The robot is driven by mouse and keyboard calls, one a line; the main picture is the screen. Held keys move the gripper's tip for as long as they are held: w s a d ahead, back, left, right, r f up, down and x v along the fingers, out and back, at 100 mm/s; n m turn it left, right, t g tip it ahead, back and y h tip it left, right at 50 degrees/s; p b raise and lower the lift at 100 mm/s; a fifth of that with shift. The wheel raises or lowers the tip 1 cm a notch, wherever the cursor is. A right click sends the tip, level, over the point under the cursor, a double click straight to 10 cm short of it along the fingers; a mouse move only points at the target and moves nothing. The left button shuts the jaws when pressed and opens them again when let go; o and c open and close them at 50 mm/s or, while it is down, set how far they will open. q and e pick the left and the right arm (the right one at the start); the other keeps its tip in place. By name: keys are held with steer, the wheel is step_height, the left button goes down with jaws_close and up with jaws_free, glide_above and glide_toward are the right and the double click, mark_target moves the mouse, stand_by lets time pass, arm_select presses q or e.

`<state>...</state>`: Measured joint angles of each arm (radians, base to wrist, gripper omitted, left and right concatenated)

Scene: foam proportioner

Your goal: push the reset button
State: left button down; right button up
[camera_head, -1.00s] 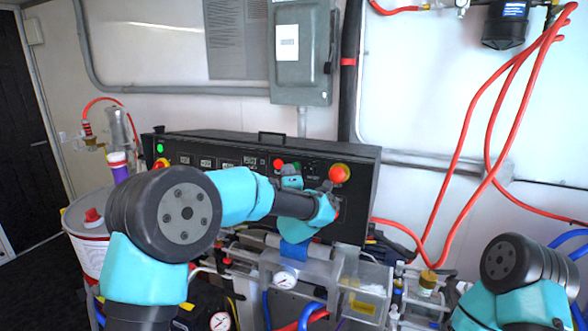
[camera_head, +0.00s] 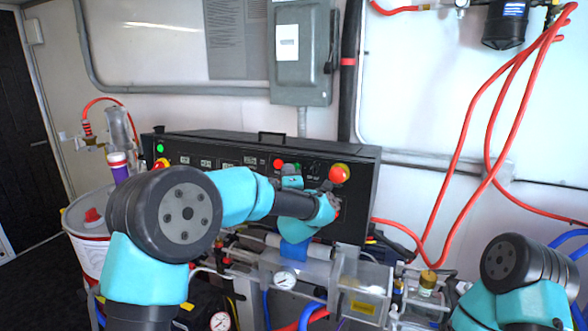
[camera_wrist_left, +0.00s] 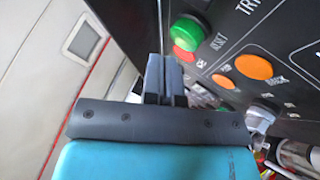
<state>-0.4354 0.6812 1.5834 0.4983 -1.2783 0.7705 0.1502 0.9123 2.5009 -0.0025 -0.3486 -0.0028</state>
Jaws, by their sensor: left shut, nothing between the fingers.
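The reset button cannot be picked out there. My right gripper is out of view.
Two orange buttons (camera_wrist_left: 254,67) sit beside the green one. A red button (camera_head: 278,164) and a green light (camera_head: 160,148) show on the panel. Below are clear blocks with a gauge (camera_head: 285,279). Red hoses (camera_head: 470,140) hang at the right.

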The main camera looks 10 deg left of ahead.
arm_select(q)
steer(key=shift+w, duration=0.15)
steer(key=shift+w+d+f, duration=0.1)
steer(key=shift+w, duration=0.15)
steer(key=shift+w+d, duration=0.15)
steer(key=shift+w, duration=0.25)
stand_by(0.8)
steer(key=shift+s, duration=0.1)
steer(key=shift+s+a, duration=0.25)
steer(key=shift+s, duration=0.45)
steer(key=s, duration=0.1)
steer(key=s+a, duration=0.1)
steer(key=s, duration=0.1)
steer(key=s+r, duration=0.1)
steer(key=shift+s+a, duration=0.15)
steer(key=shift+s, duration=0.25)
stand_by(0.4)
stand_by(0.4)
